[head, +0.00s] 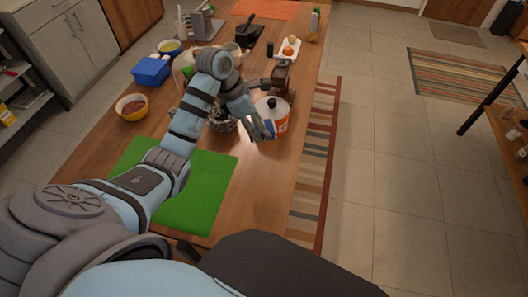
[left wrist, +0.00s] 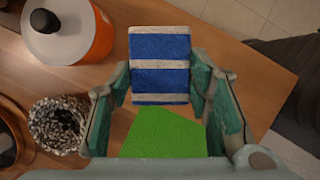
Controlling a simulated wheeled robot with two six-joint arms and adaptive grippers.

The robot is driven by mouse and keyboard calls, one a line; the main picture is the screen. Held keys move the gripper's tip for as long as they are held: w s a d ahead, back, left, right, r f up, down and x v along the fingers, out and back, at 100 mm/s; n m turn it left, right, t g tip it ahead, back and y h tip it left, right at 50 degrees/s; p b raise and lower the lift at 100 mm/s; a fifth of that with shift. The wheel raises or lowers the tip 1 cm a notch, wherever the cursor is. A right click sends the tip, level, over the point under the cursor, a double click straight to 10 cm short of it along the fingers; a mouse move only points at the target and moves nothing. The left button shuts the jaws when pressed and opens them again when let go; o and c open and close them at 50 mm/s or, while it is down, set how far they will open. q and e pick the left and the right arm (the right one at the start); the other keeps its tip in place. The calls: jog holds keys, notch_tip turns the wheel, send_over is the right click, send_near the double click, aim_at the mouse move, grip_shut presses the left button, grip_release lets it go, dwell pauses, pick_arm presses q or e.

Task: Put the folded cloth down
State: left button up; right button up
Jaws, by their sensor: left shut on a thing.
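In the left wrist view, the gripper (left wrist: 160,88) is shut on the folded cloth (left wrist: 160,50), which has blue and white stripes and sticks out past the fingertips. In the head view only a small blue edge of the folded cloth (head: 268,128) shows by the fingers; the rest is hidden. I cannot tell how high it is above the table. My right gripper is not in view.
A green mat (head: 205,190) lies on the near table. An orange bowl (head: 132,107) and blue box (head: 151,71) are at left. The table's right edge is near the gripper.

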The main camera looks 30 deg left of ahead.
pick_arm(q)
jog(key=shift+m, duration=0.3)
jog(key=d+r, duration=0.2)
jog(key=r, duration=0.1)
jog(key=d+r, duration=0.1)
jog(key=r, duration=0.1)
jog(key=shift+w+d+r, duration=0.1)
jog(key=shift+w, duration=0.15)
jog(key=f+b, duration=0.5)
jog(key=shift+s+f, duration=0.15)
jog(key=shift+s, duration=0.2)
jog(key=f+b, duration=0.1)
jog(key=f, duration=0.6)
jog(key=f+b, duration=0.1)
jog(key=f, duration=0.5)
jog(key=shift+w+a+f, duration=0.15)
jog(key=shift+a+f, duration=0.05)
jog(key=shift+f, duration=0.15)
jog(key=shift+w+f, duration=0.1)
jog(key=shift+f, duration=0.2)
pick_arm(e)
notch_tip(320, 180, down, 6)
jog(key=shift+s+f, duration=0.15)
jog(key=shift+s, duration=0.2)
pick_arm(q)
jog(key=shift+b, duration=0.3)
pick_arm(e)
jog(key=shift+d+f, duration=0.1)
